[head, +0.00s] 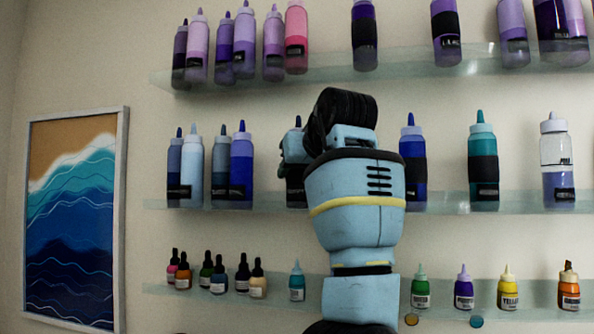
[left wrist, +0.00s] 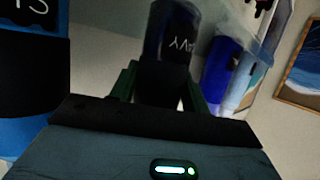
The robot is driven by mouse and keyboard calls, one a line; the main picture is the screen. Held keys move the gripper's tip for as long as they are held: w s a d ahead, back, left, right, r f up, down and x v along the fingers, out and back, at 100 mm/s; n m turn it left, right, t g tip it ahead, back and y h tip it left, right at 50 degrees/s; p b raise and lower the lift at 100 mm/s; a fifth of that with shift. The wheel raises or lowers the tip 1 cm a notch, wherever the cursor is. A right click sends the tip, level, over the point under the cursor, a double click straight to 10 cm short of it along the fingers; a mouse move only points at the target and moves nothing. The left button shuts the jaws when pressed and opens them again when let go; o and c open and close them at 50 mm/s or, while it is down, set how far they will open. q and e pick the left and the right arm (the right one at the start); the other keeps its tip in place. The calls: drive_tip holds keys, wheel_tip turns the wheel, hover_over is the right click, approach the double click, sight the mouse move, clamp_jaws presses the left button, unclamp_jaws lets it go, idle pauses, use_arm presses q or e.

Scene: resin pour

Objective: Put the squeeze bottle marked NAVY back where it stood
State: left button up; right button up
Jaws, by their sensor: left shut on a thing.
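The bottle marked NAVY (left wrist: 178,38) is between the fingers of my left gripper (left wrist: 162,84) in the left wrist view. Its dark label with white letters faces the camera. In the head view a dark-labelled bottle (head: 296,192) with a blue tip shows beside my left arm, mostly hidden by it; it appears to be the same bottle. It looks upright at the middle glass shelf (head: 450,204). I cannot tell whether its base touches the shelf. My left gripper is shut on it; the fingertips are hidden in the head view. My right gripper is not in view.
Blue and grey bottles (head: 241,160) stand left of my arm on the middle shelf. A blue bottle with a black band (head: 413,165) stands close on its right. Other shelves above and below hold bottles. A framed wave picture (head: 70,230) hangs at left.

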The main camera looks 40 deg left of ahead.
use_arm(q)
drive_tip(key=o, duration=0.5)
drive_tip(key=shift+f, duration=0.15)
drive_tip(key=o, duration=0.4)
drive_tip(key=shift+o, duration=0.2)
drive_tip(key=shift+a, duration=0.1)
drive_tip(key=shift+s+d+r, duration=0.15)
drive_tip(key=shift+d+r, duration=0.15)
drive_tip(key=v, duration=1.1)
drive_tip(key=shift+s, duration=0.15)
drive_tip(key=shift+d+r, duration=0.1)
